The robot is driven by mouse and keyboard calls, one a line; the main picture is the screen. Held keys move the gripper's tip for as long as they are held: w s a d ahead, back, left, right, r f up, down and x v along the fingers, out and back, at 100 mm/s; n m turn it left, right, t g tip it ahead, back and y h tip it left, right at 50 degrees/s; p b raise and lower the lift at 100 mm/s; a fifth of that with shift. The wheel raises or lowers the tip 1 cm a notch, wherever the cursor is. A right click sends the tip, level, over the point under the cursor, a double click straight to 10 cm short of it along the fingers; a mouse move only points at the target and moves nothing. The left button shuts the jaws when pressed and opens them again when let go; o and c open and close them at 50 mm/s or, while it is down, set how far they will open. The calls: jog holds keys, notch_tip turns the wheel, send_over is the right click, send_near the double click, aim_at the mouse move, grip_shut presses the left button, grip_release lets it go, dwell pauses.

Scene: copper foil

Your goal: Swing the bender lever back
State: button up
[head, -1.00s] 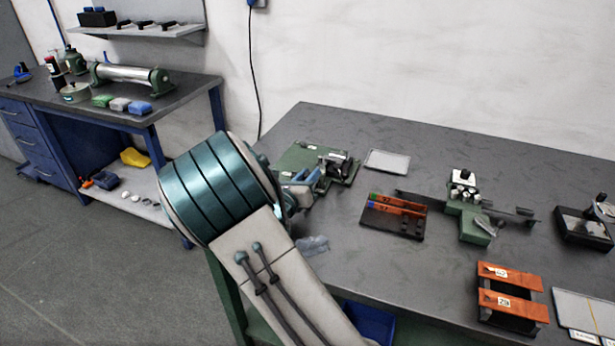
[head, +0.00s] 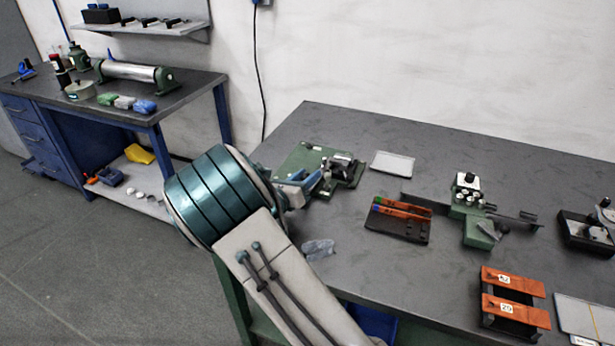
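A bench device with a green base plate (head: 301,156) and a dark metal block with a cylinder (head: 342,167) stands at the left end of the grey table; I take it for the bender. My arm reaches to it from the front left. My gripper (head: 312,184) is at the front left edge of this device, mostly hidden behind my own wrist. I cannot make out the lever, or whether my fingers are open or shut or touch it. A second green device (head: 474,212) with a grey arm stands farther right on the table.
A dark tray with orange strips (head: 400,217), a pale flat plate (head: 392,165) and a crumpled clear piece (head: 318,248) lie near the device. Orange-topped holders (head: 512,298) stand at the front right. The table (head: 440,285) is bare between them.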

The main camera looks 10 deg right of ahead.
jog(key=shift+s+a, duration=0.1)
jog(key=b+v, duration=0.1)
jog(key=v, duration=1.2)
jog(key=shift+s+a, duration=0.2)
jog(key=shift+a, duration=0.05)
